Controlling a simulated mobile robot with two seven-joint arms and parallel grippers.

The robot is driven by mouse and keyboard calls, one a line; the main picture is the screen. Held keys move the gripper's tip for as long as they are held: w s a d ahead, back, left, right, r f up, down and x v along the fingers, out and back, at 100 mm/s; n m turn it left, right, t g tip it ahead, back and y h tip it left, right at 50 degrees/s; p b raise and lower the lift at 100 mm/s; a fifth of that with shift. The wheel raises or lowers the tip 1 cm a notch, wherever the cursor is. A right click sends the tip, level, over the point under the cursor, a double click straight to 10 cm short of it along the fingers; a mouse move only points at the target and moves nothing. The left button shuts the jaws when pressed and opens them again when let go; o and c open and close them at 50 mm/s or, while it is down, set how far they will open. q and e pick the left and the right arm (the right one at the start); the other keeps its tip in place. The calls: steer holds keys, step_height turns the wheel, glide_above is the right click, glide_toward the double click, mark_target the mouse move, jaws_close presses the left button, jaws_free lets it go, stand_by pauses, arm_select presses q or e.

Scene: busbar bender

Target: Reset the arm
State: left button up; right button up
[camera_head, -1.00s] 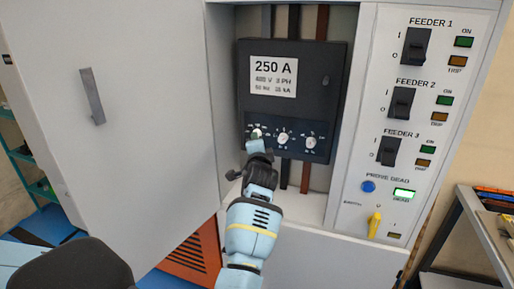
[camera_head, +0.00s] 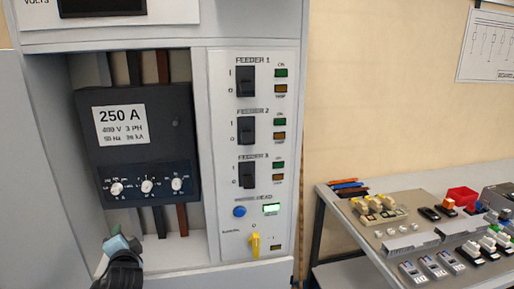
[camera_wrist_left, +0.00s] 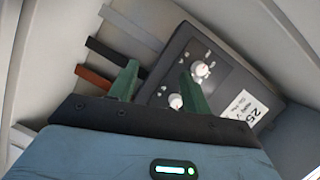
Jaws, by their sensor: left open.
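My left gripper (camera_head: 118,243) is at the lower left of the head view, below the black 250 A breaker (camera_head: 150,118) in the open cabinet. In the left wrist view its two green fingers (camera_wrist_left: 160,82) are spread apart, with nothing held between them. The breaker's dials (camera_head: 147,186) are white knobs in a row along its lower part. Two knobs (camera_wrist_left: 201,69) show beyond the fingers in the wrist view. I cannot tell the exact gap to them. My right gripper is out of view.
The feeder panel (camera_head: 224,180) has black switches, a blue button (camera_head: 239,211) and a yellow handle (camera_head: 255,244). A grey table (camera_head: 330,199) to the right holds several coloured parts. Busbars (camera_head: 182,219) run below the breaker.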

arm_select(q)
steer(key=s+d+f+h, duration=0.35)
steer(key=s+f, duration=0.55)
steer(key=f, duration=0.3)
steer(key=s+d+f+n+g+h, duration=0.1)
steer(key=s+d+f, duration=0.4)
steer(key=s, duration=0.5)
steer(key=s+d+f+n+g+h, duration=0.2)
steer(key=s+d+f, duration=0.3)
steer(key=s, duration=0.6)
steer(key=s+d+f+n+g+h, duration=0.1)
steer(key=s+d+f+n+h, duration=0.2)
steer(key=s, duration=0.7)
step_height(320, 180, down, 3)
steer(key=shift+s+d+r+g, duration=0.2)
steer(key=shift+d+g, duration=0.1)
steer(key=shift+d, duration=0.7)
steer(key=shift+h, duration=0.25)
